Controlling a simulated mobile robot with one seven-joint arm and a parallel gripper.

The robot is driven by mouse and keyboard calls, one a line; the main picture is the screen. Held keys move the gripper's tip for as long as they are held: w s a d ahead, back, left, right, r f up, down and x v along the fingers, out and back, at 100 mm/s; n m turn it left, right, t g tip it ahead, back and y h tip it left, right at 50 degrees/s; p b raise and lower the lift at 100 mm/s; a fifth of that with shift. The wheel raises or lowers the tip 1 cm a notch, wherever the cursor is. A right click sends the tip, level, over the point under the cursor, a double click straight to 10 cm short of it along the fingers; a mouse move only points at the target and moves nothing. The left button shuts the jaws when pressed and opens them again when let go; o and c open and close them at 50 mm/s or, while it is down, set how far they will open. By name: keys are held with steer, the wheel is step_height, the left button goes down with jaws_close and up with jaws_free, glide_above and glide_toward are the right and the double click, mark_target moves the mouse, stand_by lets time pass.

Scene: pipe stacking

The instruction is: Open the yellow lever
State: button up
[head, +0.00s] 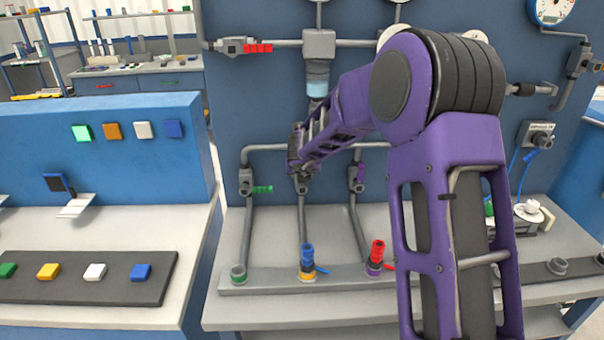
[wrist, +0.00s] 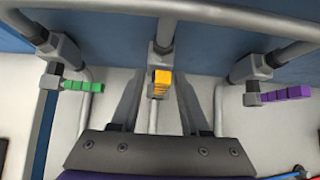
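The yellow lever (wrist: 161,80) shows in the middle of the wrist view, on a grey valve on the centre vertical pipe (wrist: 165,32). It looks to point out towards the camera, unlike the levers on either side. My gripper (wrist: 159,92) is open, with one dark finger on each side of the lever and a visible gap to each. In the head view my gripper (head: 300,168) is at the centre pipe of the blue panel. The yellow lever cannot be made out there behind my arm.
A green lever (wrist: 83,86) is on the left pipe and a purple lever (wrist: 285,93) on the right pipe, both sideways. A red lever (head: 257,48) is higher up. Below, a blue valve piece (head: 307,256) and a red one (head: 377,250) stand on the grey rail (head: 270,283).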

steer(key=shift+s+r, duration=0.3)
steer(key=shift+r, duration=0.2)
steer(key=p+v, duration=0.4)
steer(key=v, duration=1.2)
steer(key=shift+s+p, duration=0.2)
steer(key=shift+p, duration=0.1)
